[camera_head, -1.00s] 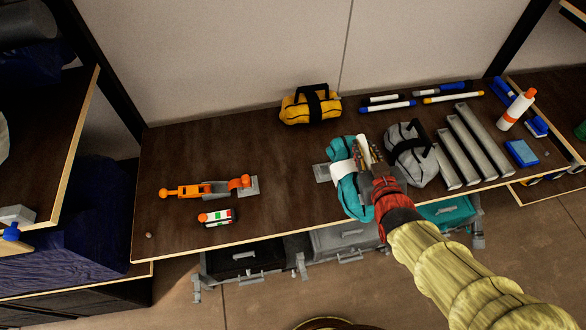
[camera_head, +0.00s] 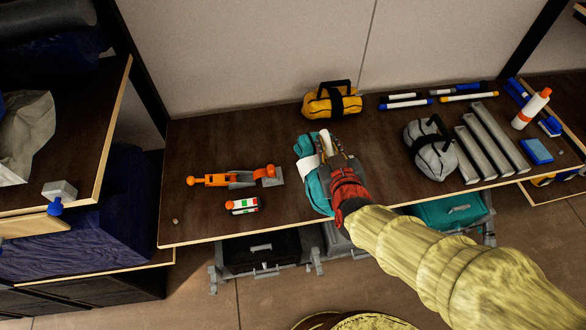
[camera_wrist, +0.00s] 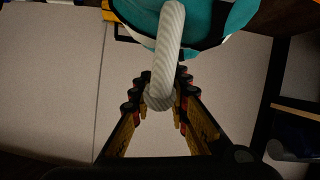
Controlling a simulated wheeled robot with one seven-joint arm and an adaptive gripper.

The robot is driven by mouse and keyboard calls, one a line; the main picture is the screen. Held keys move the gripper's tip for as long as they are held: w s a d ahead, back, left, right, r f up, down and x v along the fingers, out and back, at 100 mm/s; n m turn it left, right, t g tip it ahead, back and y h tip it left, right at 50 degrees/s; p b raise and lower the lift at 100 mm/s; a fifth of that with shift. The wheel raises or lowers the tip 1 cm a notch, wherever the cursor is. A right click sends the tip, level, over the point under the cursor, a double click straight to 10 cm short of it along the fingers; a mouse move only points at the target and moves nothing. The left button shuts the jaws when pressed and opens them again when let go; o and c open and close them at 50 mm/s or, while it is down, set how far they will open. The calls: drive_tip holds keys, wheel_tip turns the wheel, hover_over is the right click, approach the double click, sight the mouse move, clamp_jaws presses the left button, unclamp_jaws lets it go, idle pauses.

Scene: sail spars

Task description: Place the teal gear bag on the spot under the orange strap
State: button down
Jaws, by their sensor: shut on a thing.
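The teal gear bag (camera_head: 313,190) has a white band and a pale ribbed handle. My gripper (camera_head: 338,152) is shut on the handle (camera_wrist: 168,40), which passes between the fingers in the wrist view (camera_wrist: 160,88). The bag hangs over the middle of the shelf top; its clearance above the wood is hard to judge. The orange strap (camera_head: 212,181) lies to the left of the bag, with a grey metal part in its middle and a grey plate (camera_head: 277,176) at its right end. My gripper and arm hide the bag's right side.
A yellow bag (camera_head: 331,103) stands at the back. A grey bag (camera_head: 433,158), grey bars (camera_head: 490,140) and a white bottle (camera_head: 531,108) are on the right. A small white, red and green item (camera_head: 243,205) lies below the strap. Wood between strap and teal bag is bare.

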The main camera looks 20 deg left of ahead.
drive_tip(key=shift+w, duration=0.3)
drive_tip(key=x, duration=0.3)
drive_tip(key=b+x, duration=0.1)
drive_tip(key=x, duration=0.2)
drive_tip(key=a+b+x, duration=0.1)
drive_tip(key=x, duration=0.2)
drive_tip(key=shift+s+a+f, duration=0.1)
drive_tip(key=shift+a+f, duration=0.1)
drive_tip(key=shift+f, duration=0.3)
drive_tip(key=w+a+f+b, duration=0.2)
drive_tip(key=w+f, duration=0.1)
drive_tip(key=f, duration=0.5)
drive_tip(key=shift+w+a+f, duration=0.25)
drive_tip(key=shift+w+a, duration=0.1)
drive_tip(key=shift+f, duration=0.2)
drive_tip(key=c, duration=1.7)
unclamp_jaws()
drive_tip(key=shift+c, duration=0.2)
